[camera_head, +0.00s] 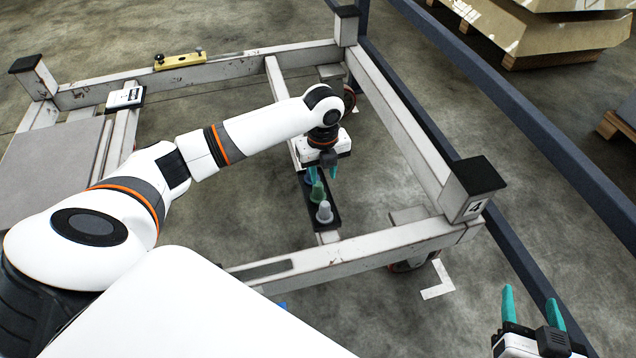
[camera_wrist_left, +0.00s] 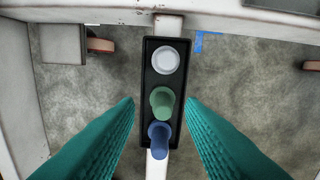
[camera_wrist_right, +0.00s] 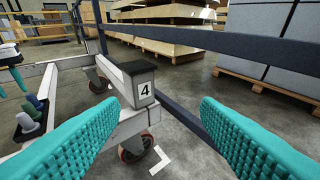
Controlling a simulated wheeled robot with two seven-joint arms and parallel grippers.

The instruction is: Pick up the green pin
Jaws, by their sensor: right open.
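The green pin (camera_wrist_left: 162,101) stands in a black tray (camera_wrist_left: 153,78) between a white pin (camera_wrist_left: 165,59) and a blue pin (camera_wrist_left: 160,135). In the head view the green pin (camera_head: 317,192) is just below my left gripper (camera_head: 322,172), and the white pin (camera_head: 324,212) is nearer to me. My left gripper is open, with its teal fingers on either side of the tray in the left wrist view (camera_wrist_left: 158,120); nothing is between them that I can see held. My right gripper (camera_head: 532,312) is open and empty at the lower right, far from the tray.
The tray sits on a crossbar of the grey trolley frame (camera_head: 400,125). A corner post marked 4 (camera_head: 472,190) rises between the tray and my right gripper. A blue rail (camera_head: 540,160) runs along the right. A yellow level (camera_head: 180,61) lies on the far beam.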

